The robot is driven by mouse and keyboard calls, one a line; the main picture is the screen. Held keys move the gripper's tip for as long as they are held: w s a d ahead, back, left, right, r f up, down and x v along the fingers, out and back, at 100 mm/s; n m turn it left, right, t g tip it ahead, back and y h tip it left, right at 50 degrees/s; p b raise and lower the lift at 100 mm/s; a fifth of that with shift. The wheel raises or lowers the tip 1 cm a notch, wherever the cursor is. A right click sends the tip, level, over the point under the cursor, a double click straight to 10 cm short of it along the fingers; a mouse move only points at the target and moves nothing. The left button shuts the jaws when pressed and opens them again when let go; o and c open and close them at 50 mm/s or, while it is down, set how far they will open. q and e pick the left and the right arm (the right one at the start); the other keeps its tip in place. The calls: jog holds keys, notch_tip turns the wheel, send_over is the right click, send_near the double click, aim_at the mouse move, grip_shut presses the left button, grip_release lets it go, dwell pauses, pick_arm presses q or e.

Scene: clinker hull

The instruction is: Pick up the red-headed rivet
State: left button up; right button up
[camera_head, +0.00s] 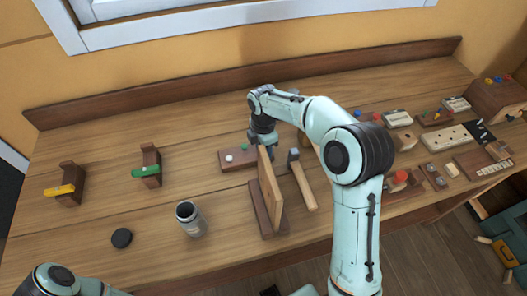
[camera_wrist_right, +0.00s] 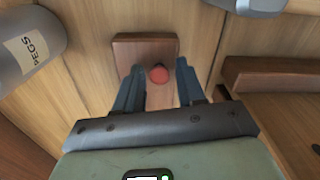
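The red-headed rivet (camera_wrist_right: 159,74) shows in the right wrist view as a round red head at a small brown wooden block (camera_wrist_right: 132,48). My right gripper (camera_wrist_right: 159,67) is open, with one dark finger on each side of the red head and gaps to both. I cannot tell how far above the block the fingertips are. In the head view the block (camera_head: 228,162) shows a white and a green head, and my right gripper (camera_head: 263,146) hides the red one. My left arm shows at the lower left; its gripper is out of view.
An upright wooden board (camera_head: 270,190) stands close to my right gripper, with a hammer (camera_head: 303,182) beyond it. A grey jar (camera_head: 190,220) labelled PEGS in the wrist view and a black disc (camera_head: 122,238) stand left. Yellow and green-handled pieces (camera_head: 147,170) stand further left.

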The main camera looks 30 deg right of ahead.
grip_shut()
jog(key=shift+r, duration=0.1)
pick_arm(q)
jog(key=w+r+p, duration=0.3)
jog(key=r, duration=0.1)
jog(key=shift+w+r+p, duration=0.35)
pick_arm(e)
notch_tip(320, 180, up, 20)
